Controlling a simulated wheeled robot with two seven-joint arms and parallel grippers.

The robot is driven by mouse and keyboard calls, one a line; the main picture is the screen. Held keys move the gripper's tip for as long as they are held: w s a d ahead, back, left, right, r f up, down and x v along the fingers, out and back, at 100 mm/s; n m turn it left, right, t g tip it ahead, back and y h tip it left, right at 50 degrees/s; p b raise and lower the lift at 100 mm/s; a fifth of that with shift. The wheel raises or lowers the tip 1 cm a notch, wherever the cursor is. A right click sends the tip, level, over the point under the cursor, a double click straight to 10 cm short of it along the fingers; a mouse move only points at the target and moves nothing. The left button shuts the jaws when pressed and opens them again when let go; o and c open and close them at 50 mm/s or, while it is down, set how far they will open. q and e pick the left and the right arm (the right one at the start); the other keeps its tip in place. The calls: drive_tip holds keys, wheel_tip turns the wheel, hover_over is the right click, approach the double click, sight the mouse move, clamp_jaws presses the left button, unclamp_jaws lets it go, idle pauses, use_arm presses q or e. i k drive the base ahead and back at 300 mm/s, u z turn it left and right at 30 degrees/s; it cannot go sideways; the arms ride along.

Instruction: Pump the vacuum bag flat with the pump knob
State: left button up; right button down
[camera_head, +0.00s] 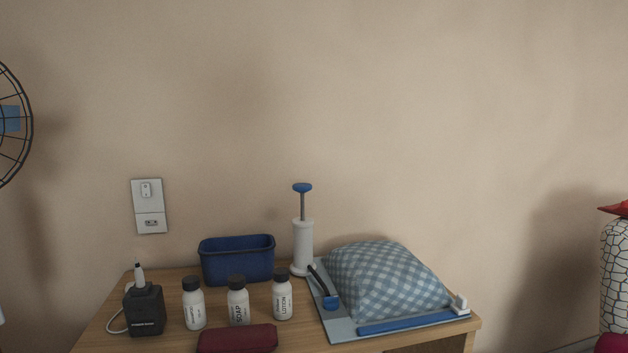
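The vacuum bag (385,280) is puffed up, with blue and white checked cloth showing. It lies on a light blue flat base (342,326) at the right side of the table, with a blue strip (410,322) along its front edge. The pump (302,246) is a white upright cylinder just left of the bag. Its blue pump knob (302,187) is raised on a grey rod. A dark hose (322,281) runs from near the pump's foot to a blue fitting (331,302) at the bag's left corner. Neither gripper shows.
A blue bin (237,259) stands left of the pump. Several white bottles, one marked soap (238,303), stand before it. A dark box (145,309) with a white cord is at the left, and a dark red case (237,339) at the front. The space above the knob is clear.

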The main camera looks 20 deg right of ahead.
sight(301, 187)
drive_tip(key=z, duration=1.05)
drive_tip(key=i, duration=0.65)
drive_tip(key=u, duration=1.25)
